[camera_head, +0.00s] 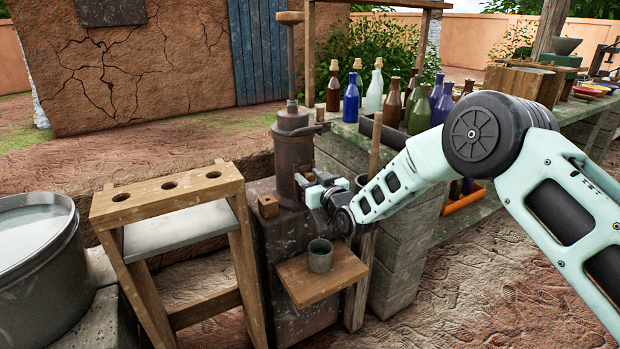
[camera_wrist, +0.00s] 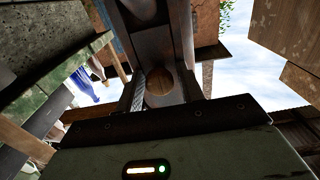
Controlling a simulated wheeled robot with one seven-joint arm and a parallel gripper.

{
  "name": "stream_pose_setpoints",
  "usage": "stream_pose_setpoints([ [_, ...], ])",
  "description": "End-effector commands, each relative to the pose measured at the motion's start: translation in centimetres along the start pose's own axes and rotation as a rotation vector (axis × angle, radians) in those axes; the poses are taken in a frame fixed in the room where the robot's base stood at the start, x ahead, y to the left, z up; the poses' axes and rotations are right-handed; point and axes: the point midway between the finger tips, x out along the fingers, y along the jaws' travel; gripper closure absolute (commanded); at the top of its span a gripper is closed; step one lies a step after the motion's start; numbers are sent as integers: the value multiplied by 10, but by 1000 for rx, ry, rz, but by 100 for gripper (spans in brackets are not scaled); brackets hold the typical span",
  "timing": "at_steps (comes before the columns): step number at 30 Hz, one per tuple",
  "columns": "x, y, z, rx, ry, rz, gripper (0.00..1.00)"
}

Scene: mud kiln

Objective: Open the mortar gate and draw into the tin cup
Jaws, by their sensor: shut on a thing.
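The mortar dispenser, a dark rusty metal cylinder (camera_head: 292,150) with an upright rod, stands on a dark block in the head view. My gripper (camera_head: 306,186) is at the cylinder's lower right side. In the wrist view a round wooden knob (camera_wrist: 160,88) sits at the fingers, and my gripper is shut on it. This appears to be the gate's knob; in the head view my fingers hide it. The tin cup (camera_head: 320,255), grey-green and upright, stands on the small wooden shelf (camera_head: 300,282) below my gripper. Its inside looks dark; its contents cannot be told.
A wooden rack with holes (camera_head: 168,190) stands left, beside a metal tub (camera_head: 35,245) of pale liquid. Several bottles (camera_head: 375,90) stand on the bench behind. An upright wooden pole (camera_head: 374,145) stands close behind my wrist.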

Motion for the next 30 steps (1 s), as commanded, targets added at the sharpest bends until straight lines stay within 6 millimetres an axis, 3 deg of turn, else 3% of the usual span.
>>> stream_pose_setpoints([
  [1,-1,0,5,1,-12,0,100],
  [2,-1,0,5,1,-12,0,54],
  [11,-2,0,3,1,-9,0,54],
  [16,-14,0,2,0,-10,0,54],
  [20,-35,0,2,1,-11,0,54],
  [30,-113,0,2,1,-13,1,54],
])
